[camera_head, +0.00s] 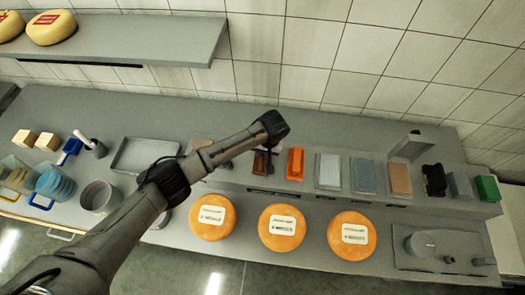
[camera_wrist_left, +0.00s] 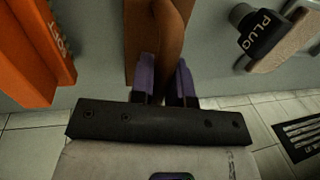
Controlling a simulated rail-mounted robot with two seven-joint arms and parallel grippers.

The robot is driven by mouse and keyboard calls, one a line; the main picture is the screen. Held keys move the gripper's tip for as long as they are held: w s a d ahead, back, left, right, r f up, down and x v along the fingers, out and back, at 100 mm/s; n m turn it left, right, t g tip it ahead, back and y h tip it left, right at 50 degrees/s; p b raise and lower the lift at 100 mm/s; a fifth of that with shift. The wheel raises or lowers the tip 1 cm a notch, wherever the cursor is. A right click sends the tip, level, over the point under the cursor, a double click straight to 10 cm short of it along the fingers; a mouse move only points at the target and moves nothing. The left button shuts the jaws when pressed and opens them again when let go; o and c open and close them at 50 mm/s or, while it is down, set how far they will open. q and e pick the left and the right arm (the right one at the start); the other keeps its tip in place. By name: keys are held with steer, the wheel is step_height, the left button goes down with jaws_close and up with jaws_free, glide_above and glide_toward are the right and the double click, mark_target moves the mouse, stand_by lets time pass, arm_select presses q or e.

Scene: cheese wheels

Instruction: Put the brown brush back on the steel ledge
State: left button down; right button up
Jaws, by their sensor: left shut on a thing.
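The brown brush (camera_wrist_left: 172,30) is between the two purple fingers of my left gripper (camera_wrist_left: 165,82) in the left wrist view, and the gripper is shut on it. In the head view my left gripper (camera_head: 266,152) points down over the steel ledge (camera_head: 309,182), just left of an orange block-shaped item (camera_head: 295,163). My arm partly hides the brush there, and I cannot tell whether the brush touches the ledge. My right gripper is in neither view.
Light blue (camera_head: 328,171), tan (camera_head: 399,178), black (camera_head: 434,180) and green (camera_head: 487,188) items line the ledge to the right. Three orange cheese wheels (camera_head: 282,227) sit in front. A plug-labelled item (camera_wrist_left: 262,32) is right of the gripper in the wrist view.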

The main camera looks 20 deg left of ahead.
arm_select(q)
steer(key=shift+f, duration=0.15)
steer(key=c, duration=1.1)
jaws_free()
steer(key=v, duration=1.2)
steer(key=shift+r+b, duration=0.25)
steer(key=shift+b, duration=0.05)
steer(key=shift+a, duration=0.1)
